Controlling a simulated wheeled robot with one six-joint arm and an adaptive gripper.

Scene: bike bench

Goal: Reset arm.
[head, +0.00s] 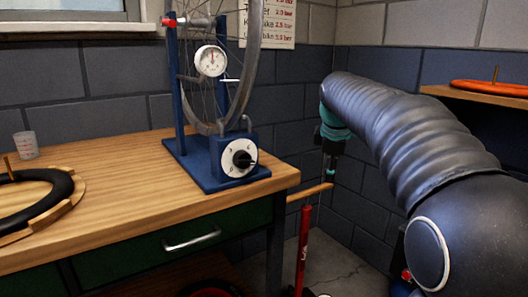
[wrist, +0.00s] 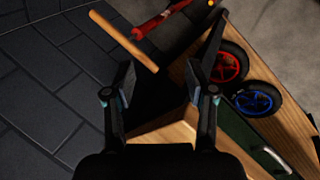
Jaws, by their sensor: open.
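My gripper (wrist: 160,76) is open in the wrist view, with its two dark fingers apart and nothing between them. In the head view my gripper (head: 330,168) points down at the end of my dark, ribbed arm, past the right end of the workbench (head: 130,190). It shows just above the wooden handle (head: 311,192) of a red floor pump (head: 303,245); whether they touch cannot be told. In the wrist view the handle (wrist: 123,41) lies beyond the fingertips, and the bench corner (wrist: 172,132) lies below and between the fingers.
A blue wheel stand (head: 215,165) with gauge and dial stands on the bench. A tyre on a wooden ring (head: 35,200) and a cup (head: 25,145) are left. A shelf (head: 475,97) holds an orange ring. Red (wrist: 229,65) and blue (wrist: 257,101) wheels lie under the bench.

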